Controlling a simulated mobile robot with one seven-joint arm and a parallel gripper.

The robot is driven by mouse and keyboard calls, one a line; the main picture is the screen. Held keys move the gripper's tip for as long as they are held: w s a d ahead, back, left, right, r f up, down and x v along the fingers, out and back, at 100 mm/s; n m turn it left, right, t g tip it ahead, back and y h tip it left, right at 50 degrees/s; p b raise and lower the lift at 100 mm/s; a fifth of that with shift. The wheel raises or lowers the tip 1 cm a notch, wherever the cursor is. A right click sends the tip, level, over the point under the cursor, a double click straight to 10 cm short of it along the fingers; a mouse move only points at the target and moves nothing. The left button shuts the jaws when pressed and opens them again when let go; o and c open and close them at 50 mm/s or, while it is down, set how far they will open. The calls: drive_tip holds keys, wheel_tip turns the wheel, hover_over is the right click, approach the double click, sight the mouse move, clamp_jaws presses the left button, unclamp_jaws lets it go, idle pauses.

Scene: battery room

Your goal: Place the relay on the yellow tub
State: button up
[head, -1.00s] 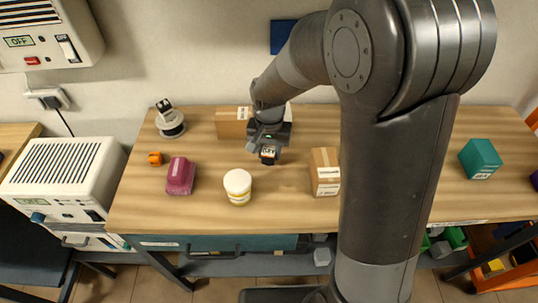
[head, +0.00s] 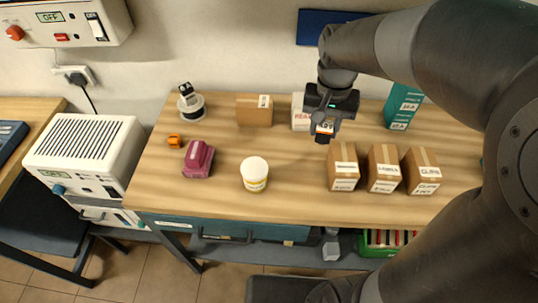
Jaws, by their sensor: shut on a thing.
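The gripper fingers partly hide the relay. Nothing rests on the tub's lid.
Three brown cartons (head: 384,169) stand in a row to the right. A maroon block (head: 198,159) and a small orange thing (head: 174,141) lie left of the tub. A brown box (head: 254,110) and a white box (head: 300,112) stand behind. The bench around the tub is clear.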

drive_tip(key=s+a+r+n, duration=0.1)
drive_tip(key=s+a+r, duration=0.4)
hover_over(254, 165)
wheel_tip(254, 165, down, 7)
drive_tip(key=shift+d+r, duration=0.1)
drive_tip(key=shift+r, duration=0.1)
drive_tip(key=shift+f, duration=2.1)
drive_tip(key=shift+f, duration=0.15)
drive_tip(key=o, duration=1)
